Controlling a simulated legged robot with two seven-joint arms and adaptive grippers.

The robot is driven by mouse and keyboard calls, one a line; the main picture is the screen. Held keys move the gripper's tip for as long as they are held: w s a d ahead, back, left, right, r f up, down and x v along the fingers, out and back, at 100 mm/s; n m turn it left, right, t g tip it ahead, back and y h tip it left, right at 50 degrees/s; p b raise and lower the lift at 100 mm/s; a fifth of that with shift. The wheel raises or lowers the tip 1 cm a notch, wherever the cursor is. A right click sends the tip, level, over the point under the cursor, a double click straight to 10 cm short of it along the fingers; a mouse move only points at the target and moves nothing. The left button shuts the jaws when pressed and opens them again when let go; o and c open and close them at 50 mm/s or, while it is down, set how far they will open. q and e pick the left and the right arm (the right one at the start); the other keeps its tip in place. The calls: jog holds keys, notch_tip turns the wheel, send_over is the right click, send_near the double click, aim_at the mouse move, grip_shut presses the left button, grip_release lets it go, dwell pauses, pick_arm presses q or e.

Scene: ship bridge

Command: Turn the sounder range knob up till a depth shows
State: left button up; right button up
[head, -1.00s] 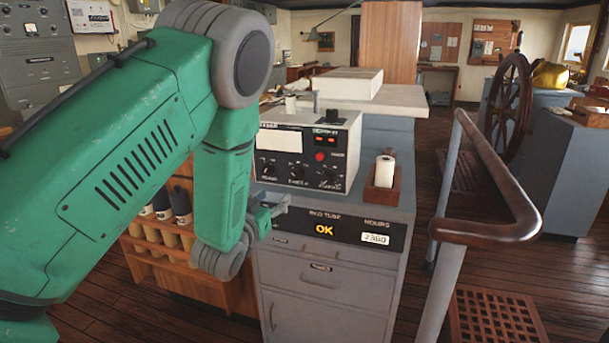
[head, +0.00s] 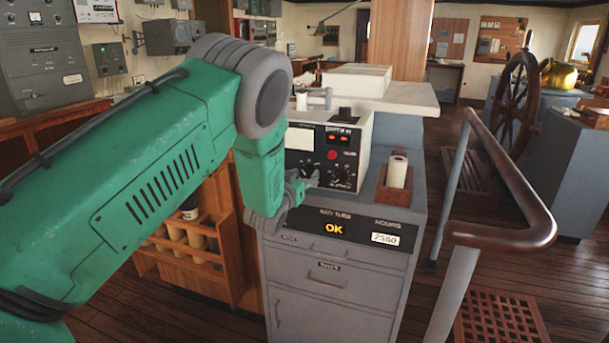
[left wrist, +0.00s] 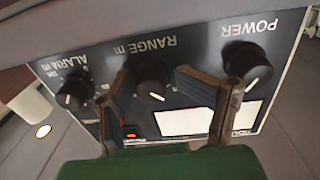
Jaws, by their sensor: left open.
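The sounder (head: 365,125) is a pale box with a black front panel on the grey cabinet. Its small display (head: 338,138) shows red marks, too small to read. My left gripper (head: 303,186) is open in front of the panel's lower part. In the left wrist view the panel appears upside down. The black range knob (left wrist: 153,84), labelled RANGE m, lies between the open fingers of my left gripper (left wrist: 152,76); I cannot tell whether they touch it. The alarm knob (left wrist: 74,90) and power knob (left wrist: 248,62) flank it. My right gripper is out of view.
The grey cabinet (head: 335,285) has a strip reading OK and 2360. A wooden holder with a white roll (head: 397,172) stands right of the sounder. A handrail (head: 515,238) is at right. A wooden rack with cups (head: 190,240) is left of the cabinet.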

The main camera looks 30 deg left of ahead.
pick_arm(q)
jog(key=shift+a+f, duration=0.1)
jog(key=shift+a, duration=0.05)
jog(key=shift+c, duration=0.8)
jog(key=shift+d+r, duration=0.2)
jog(key=shift+d, duration=0.15)
jog(key=c, duration=0.7)
jog(key=shift+d+r, duration=0.25)
jog(key=shift+d, duration=0.35)
grip_shut()
jog(key=shift+a, duration=0.4)
jog(key=shift+r, duration=0.1)
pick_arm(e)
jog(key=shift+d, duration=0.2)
